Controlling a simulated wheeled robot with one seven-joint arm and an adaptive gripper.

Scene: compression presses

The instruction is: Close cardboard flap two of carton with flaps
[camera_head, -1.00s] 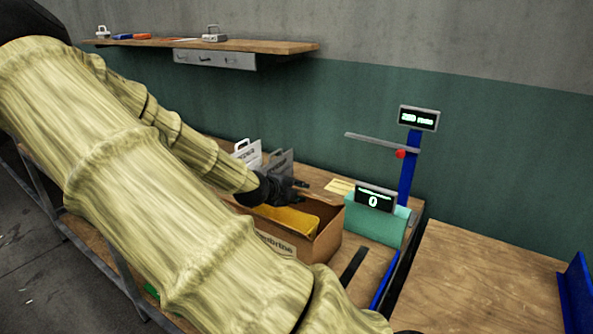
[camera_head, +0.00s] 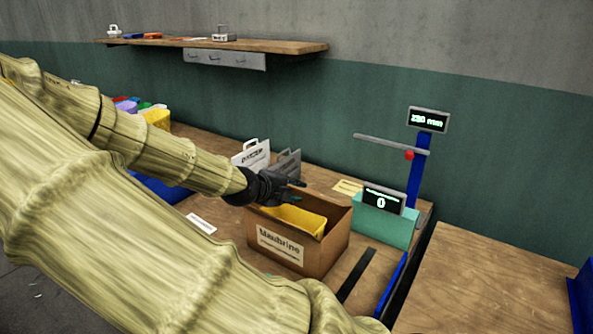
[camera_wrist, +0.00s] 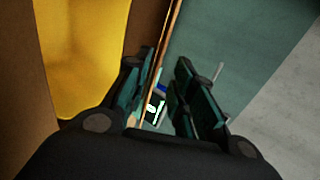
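An open brown carton (camera_head: 334,249) with a "Maubrine" label stands on the workbench in the head view. A yellow item (camera_head: 305,220) lies inside it. My gripper (camera_head: 300,184) is above the carton's back edge. In the wrist view the gripper (camera_wrist: 165,88) is open, with a gap between its dark fingers. A thin brown carton panel (camera_wrist: 172,28) runs toward this gap, its edge seen nearly end-on. Whether a finger touches it I cannot tell. The yellow item (camera_wrist: 85,50) is left of the panel. I cannot tell the separate flaps apart in the head view.
A teal scale (camera_head: 378,223) reading 0 and a blue post (camera_head: 415,182) with a horizontal bar stand right of the carton. Grey signs (camera_head: 252,154) stand behind it. A shelf (camera_head: 260,46) hangs on the wall.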

